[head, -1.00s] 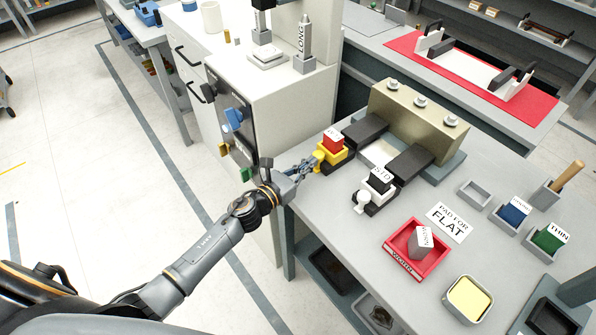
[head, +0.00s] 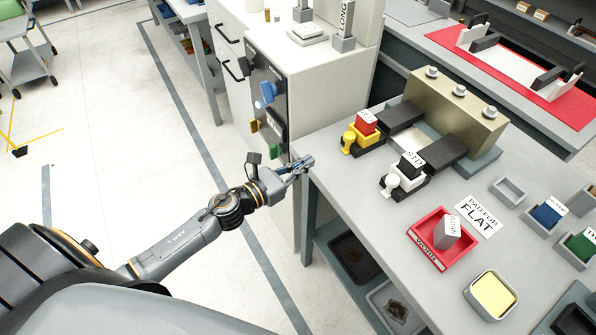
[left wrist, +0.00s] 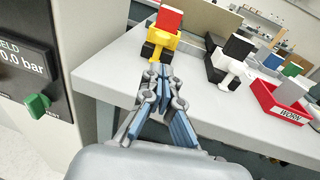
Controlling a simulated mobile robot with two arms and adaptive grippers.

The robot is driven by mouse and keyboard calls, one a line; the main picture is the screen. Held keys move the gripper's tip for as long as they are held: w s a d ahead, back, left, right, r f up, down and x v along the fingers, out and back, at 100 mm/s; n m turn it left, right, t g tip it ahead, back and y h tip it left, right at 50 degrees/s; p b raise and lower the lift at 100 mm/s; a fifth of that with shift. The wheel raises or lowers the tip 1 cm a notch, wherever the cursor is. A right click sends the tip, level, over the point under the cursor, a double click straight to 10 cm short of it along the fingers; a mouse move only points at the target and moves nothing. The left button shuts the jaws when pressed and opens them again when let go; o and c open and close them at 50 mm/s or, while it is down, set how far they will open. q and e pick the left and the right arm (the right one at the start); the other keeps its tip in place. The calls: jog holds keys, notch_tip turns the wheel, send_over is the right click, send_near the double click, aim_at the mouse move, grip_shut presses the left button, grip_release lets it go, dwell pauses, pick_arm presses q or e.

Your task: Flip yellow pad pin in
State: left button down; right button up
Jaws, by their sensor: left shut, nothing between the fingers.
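The yellow pad holder (head: 362,137) stands at the table's left edge, against a dark jaw of the beige fixture (head: 455,105). A red block (head: 365,117) with a white label sits on it. Its yellow pin knob (head: 346,146) is at the front left. The holder also shows in the left wrist view (left wrist: 173,42), beyond the fingertips. My left gripper (head: 308,162) is shut and empty, by the table edge and apart from the holder. Its closed fingers show in the left wrist view (left wrist: 158,72). My right gripper is not in view.
A second holder with a white knob (head: 391,182) and black STD block (head: 411,163) stands to the right. A red tray (head: 421,238) and a yellow-filled tray (head: 491,294) lie nearer. The cabinet (head: 310,100) with coloured knobs is left of the table.

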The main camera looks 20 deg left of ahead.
pick_arm(q)
jog(key=shift+d+v, duration=0.2)
jog(key=shift+v, duration=1.05)
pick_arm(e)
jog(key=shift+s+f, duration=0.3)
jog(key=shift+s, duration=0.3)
pick_arm(q)
jog(key=shift+r, duration=0.15)
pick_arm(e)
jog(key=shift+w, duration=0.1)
